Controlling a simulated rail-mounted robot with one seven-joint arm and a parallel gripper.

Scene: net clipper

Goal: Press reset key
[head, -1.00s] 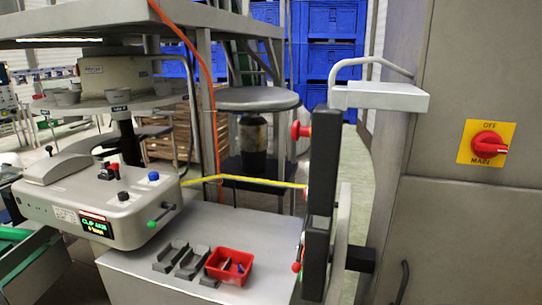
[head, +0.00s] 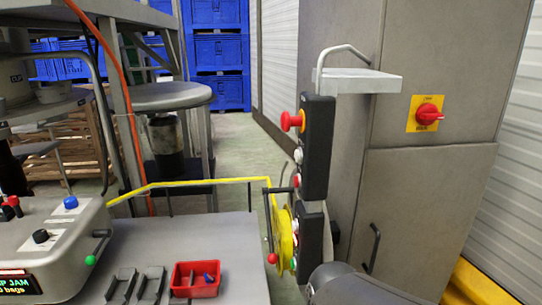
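No label reading "reset" can be made out. The grey clipper machine (head: 58,238) at the left edge carries a blue button (head: 71,202), a black knob (head: 40,236) and red-topped controls (head: 12,204). Its display (head: 16,284) is partly cut off and shows "JAM" and "bags". A dark upright control post (head: 315,150) on the right has a red mushroom button (head: 292,121), a pale button (head: 298,156) and a smaller red button (head: 297,181). I cannot tell which control is the reset key. My gripper is not in view.
A yellow wheel (head: 283,237) and a dark lever with a red knob (head: 272,258) are beside the post. A red tray (head: 195,279) sits on the grey bench (head: 190,230). A red main switch (head: 428,114) is on the grey cabinet (head: 450,65). A grey rounded part covers the bottom right.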

